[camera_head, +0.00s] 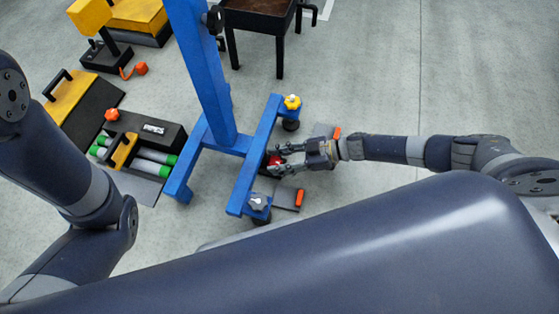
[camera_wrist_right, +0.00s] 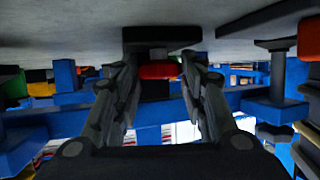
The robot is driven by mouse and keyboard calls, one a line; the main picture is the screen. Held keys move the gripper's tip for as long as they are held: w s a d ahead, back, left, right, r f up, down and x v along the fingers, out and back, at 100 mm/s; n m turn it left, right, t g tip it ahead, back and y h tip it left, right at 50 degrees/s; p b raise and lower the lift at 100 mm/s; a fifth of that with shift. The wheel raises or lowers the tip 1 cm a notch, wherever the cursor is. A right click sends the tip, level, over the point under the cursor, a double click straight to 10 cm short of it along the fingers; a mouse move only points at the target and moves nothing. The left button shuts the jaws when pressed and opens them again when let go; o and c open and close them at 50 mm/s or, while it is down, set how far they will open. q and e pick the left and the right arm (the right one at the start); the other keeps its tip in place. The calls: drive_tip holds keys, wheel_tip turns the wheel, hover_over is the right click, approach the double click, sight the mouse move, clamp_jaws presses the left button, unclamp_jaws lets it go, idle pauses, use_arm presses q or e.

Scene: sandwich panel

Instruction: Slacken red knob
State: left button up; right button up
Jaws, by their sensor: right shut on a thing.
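The red knob (camera_head: 273,160) is low on the blue stand's base (camera_head: 243,175), partly hidden by my right gripper. In the right wrist view the red knob (camera_wrist_right: 158,71) sits between the two fingers. My right gripper (camera_head: 276,159) reaches in from the right and is shut on the red knob, one finger on each side. Its fingers (camera_wrist_right: 160,68) also show in the wrist view. My left gripper is out of view; only links of my left arm show.
A yellow knob (camera_head: 292,102) and a grey knob (camera_head: 257,202) sit at the ends of the stand's near beam. A black case (camera_head: 145,130) and green-ended cylinders (camera_head: 155,156) lie left. A dark table (camera_head: 258,14) stands behind. Floor at far right is clear.

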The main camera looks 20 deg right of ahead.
drive_tip(key=o, duration=1)
drive_tip(key=shift+c, duration=0.2)
drive_tip(key=v, duration=1.2)
drive_tip(key=shift+a, duration=0.1)
